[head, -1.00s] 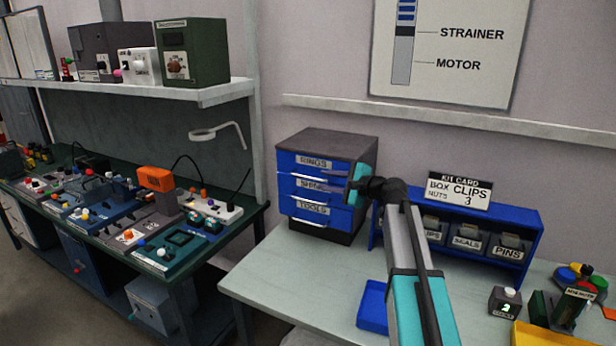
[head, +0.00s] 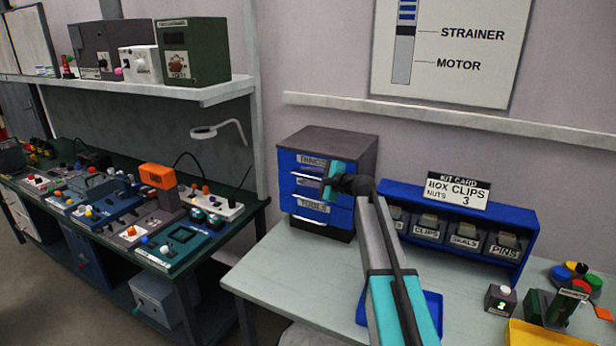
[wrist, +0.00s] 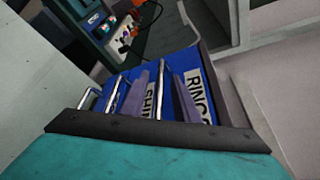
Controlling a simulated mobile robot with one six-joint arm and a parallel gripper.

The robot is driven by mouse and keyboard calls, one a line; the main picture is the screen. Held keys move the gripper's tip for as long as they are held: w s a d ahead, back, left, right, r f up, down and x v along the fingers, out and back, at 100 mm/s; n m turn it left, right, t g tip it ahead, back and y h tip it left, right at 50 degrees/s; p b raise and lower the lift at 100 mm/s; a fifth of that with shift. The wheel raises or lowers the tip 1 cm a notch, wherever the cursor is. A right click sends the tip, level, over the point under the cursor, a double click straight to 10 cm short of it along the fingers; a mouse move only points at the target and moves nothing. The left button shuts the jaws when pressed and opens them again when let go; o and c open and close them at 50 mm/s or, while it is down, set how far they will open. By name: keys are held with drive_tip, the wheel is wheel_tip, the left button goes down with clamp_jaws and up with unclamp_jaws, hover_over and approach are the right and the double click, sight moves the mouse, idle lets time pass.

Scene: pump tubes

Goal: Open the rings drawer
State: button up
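The rings drawer (head: 343,172) is the top blue drawer of a small dark cabinet (head: 330,140) on the light bench, and it looks shut. Its label shows in the wrist view (wrist: 197,92), turned on its side, and its bar handle (wrist: 161,85) is left of the label. My gripper (wrist: 161,97) is open, its two grey fingers on either side of that handle in the picture. I cannot tell whether they touch it. In the head view my gripper (head: 314,178) is at the cabinet's front and hides part of the drawer faces.
Below are the shims drawer (wrist: 149,103) and the tools drawer (head: 312,206), both looking shut. A blue bin rack (head: 522,218) with a kit card stands to the right. A blue tray (head: 430,300) lies in front of it. The bench (head: 275,275) is clear before the cabinet.

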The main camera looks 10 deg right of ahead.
clamp_jaws()
drive_tip(key=shift+s, duration=0.1)
drive_tip(key=s+a+b, duration=0.1)
drive_tip(key=s+a, duration=1)
drive_tip(key=s, duration=0.4)
drive_tip(key=shift+s+b, duration=0.15)
drive_tip(key=shift+b, duration=0.15)
idle(0.4)
unclamp_jaws()
